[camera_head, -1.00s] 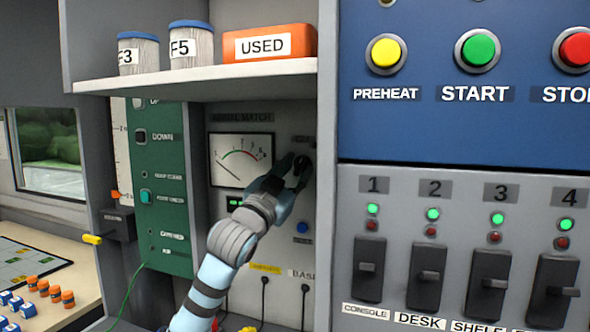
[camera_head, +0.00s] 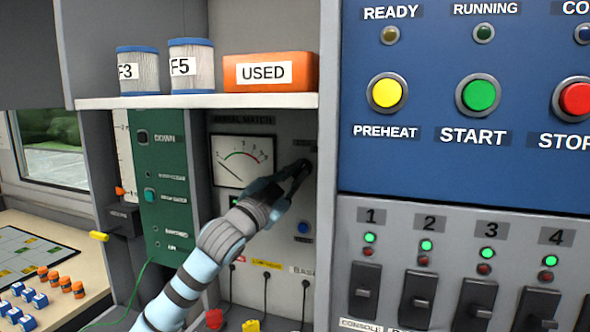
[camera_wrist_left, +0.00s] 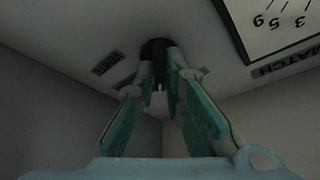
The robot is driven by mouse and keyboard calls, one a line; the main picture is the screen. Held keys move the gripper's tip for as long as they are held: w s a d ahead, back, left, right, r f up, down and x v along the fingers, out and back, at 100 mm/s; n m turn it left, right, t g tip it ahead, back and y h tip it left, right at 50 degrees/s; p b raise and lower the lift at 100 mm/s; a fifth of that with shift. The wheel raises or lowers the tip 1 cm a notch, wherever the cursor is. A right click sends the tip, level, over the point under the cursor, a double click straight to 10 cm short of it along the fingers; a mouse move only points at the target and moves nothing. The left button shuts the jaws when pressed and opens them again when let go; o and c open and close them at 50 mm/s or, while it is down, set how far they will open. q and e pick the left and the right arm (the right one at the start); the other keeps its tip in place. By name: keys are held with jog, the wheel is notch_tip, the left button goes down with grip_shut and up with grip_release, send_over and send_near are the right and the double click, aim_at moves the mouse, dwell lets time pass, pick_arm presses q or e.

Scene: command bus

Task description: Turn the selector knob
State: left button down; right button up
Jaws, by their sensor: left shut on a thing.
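The selector knob (camera_wrist_left: 154,48) is a small dark knob on the grey aerial match panel (camera_head: 285,145). In the head view my gripper mostly covers it. My left gripper (camera_head: 300,172) reaches it from the lower left, right of the white meter (camera_head: 242,161). In the left wrist view the two teal-lined fingers of my left gripper (camera_wrist_left: 158,75) close in on the knob, with their tips on either side of it. My right gripper is not in view.
A shelf (camera_head: 200,101) with two canisters and an orange USED box (camera_head: 270,72) overhangs the panel. A blue button (camera_head: 303,228) and cables lie below the knob. The button and switch console (camera_head: 460,150) stands close on the right.

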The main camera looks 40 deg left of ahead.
pick_arm(q)
jog(key=c, duration=1.7)
grip_release()
jog(key=shift+d, duration=0.1)
jog(key=shift+r, duration=0.15)
notch_tip(320, 180, up, 10)
jog(key=shift+f, duration=0.1)
